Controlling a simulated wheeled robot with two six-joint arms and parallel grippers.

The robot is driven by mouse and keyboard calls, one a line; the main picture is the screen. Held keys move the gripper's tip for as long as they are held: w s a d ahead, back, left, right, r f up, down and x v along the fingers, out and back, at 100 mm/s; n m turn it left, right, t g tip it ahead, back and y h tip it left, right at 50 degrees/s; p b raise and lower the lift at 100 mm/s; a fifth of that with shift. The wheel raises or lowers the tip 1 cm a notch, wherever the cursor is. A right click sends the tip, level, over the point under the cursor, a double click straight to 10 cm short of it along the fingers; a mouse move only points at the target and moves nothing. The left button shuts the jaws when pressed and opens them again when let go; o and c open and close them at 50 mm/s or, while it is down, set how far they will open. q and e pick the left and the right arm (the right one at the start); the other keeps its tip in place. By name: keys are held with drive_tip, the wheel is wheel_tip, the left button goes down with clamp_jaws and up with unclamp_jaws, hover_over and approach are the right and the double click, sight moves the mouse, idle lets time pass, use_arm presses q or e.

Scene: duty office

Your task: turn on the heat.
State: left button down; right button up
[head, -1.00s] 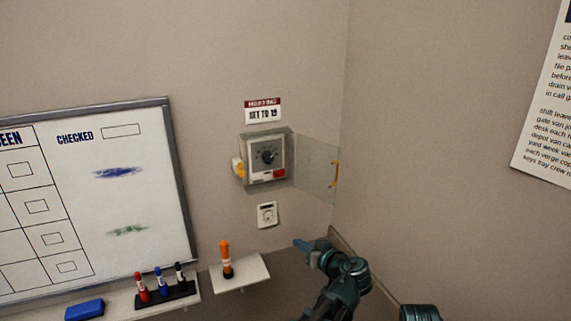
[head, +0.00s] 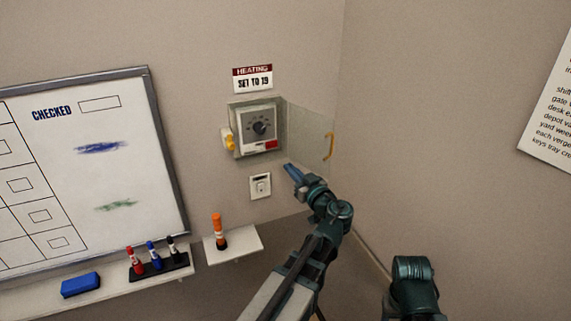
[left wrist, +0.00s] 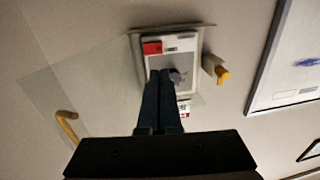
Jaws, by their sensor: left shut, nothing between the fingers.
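The heating control (head: 247,114) is a pale panel in a box on the wall, with a dark round dial (head: 261,128) and a red switch (head: 270,145) at its lower right. Its clear cover (head: 308,126) stands open to the right, with a yellow handle (head: 329,147). My left gripper (head: 289,170) is shut and empty, below and right of the panel in the head view. In the left wrist view, which is upside down, its fingertips (left wrist: 165,74) overlap the panel beside the dial (left wrist: 179,77), with the red switch (left wrist: 152,48) above them. Contact cannot be told. My right gripper is not in view.
A sign (head: 252,79) above the box reads "HEATING SET TO 19". A yellow piece (head: 227,141) sits at the box's left side. A whiteboard (head: 146,160) hangs left.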

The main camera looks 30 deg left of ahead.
sight(267, 146)
use_arm(q)
drive_tip(key=x, duration=1.1)
drive_tip(key=shift+w+a, duration=0.3)
drive_tip(key=shift+a, duration=0.25)
drive_tip(key=shift+w+a, duration=0.15)
drive_tip(key=shift+a, duration=0.1)
drive_tip(key=shift+d, duration=0.1)
drive_tip(key=shift+s, duration=0.3)
drive_tip(key=s+a+v, duration=0.1)
drive_tip(key=s+v, duration=0.1)
drive_tip(key=v, duration=1.1)
drive_tip(key=shift+s+a, duration=0.2)
drive_tip(key=shift+s, duration=0.15)
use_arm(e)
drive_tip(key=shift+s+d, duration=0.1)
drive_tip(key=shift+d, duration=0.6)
